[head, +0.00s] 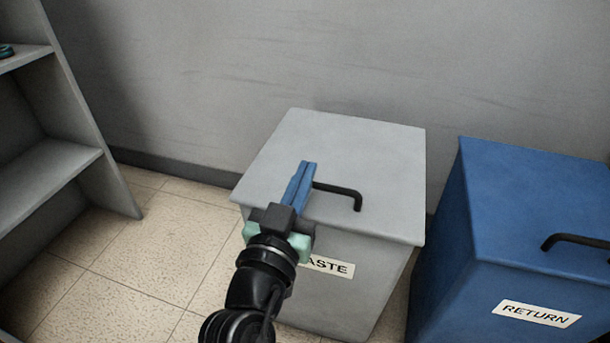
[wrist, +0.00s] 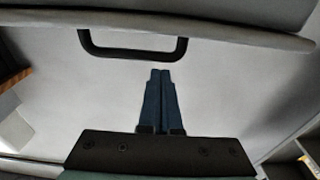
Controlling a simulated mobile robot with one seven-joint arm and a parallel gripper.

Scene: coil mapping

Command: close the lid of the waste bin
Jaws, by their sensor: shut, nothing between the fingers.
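The grey waste bin (head: 340,297) stands against the wall, its label partly hidden by my gripper. Its flat grey lid (head: 370,150) lies level across the top, with no gap visible at the front edge. A black bar handle (head: 345,190) is on the lid; its left end is hidden behind my gripper. My gripper (head: 308,166) has its blue fingers together, empty, over the front left part of the lid. In the wrist view the fingers (wrist: 161,72) point toward a pale surface, with the handle (wrist: 133,55) beyond and left of the tips. Contact with the lid cannot be told.
A blue return bin (head: 480,260) with its own black handle (head: 575,239) stands close on the right. A grey shelf unit (head: 60,165) is at the left. Open tiled floor (head: 150,240) lies between the shelf and the waste bin. The wall is behind.

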